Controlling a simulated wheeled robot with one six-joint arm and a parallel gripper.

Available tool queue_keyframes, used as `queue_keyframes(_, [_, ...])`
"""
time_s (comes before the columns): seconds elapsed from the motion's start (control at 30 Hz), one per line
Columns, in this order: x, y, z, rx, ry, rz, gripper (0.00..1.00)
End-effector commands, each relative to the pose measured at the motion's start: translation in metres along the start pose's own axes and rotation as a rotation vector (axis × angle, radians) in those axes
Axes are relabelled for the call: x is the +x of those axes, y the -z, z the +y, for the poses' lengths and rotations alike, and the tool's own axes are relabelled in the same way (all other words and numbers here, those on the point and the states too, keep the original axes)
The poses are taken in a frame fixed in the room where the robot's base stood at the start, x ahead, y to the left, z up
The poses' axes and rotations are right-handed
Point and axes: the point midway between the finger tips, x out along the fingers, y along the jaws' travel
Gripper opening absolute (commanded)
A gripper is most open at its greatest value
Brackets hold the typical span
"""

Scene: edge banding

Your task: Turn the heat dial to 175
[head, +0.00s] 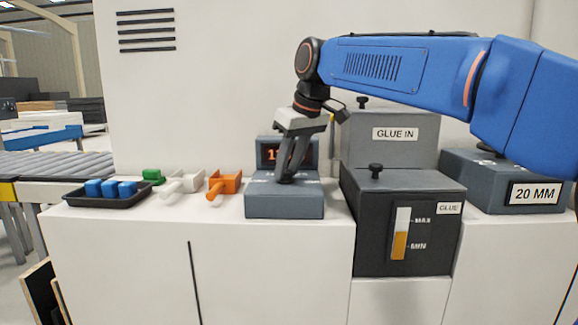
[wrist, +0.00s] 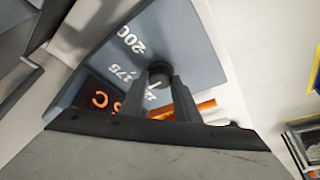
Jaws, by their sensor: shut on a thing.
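The heat dial is a dark round knob (wrist: 160,69) on the sloped face of a grey-blue heater box (head: 284,207), which sits on the white counter. My gripper (head: 288,178) reaches down onto this box and hides the dial in the head view. In the wrist view, the two fingers of my gripper (wrist: 157,88) are shut on the dial, one on each side. Scale marks 200 and 175 (wrist: 124,74) show beside it; a lower mark is partly hidden. The dial's pointer cannot be made out. The display (head: 272,155) shows orange digits starting with 1, the rest hidden.
Left of the box stand an orange handle piece (head: 225,183), a white one (head: 184,183), a green block (head: 153,176) and a black tray (head: 72,197) with blue blocks. Right of it stand the glue box (head: 375,230), the GLUE IN box (head: 360,150) and the 20 MM box (head: 500,200).

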Motion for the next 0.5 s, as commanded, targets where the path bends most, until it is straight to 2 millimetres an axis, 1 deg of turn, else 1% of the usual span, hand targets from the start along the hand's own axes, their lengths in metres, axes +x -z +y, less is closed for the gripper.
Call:
queue_keyframes(0.3, [0.0003,0.0008,-0.004,0.254,-0.106,0.0,0.07])
queue_keyframes(0.5, [0.0004,0.0011,-0.005,0.375,-0.157,0.0,0.07])
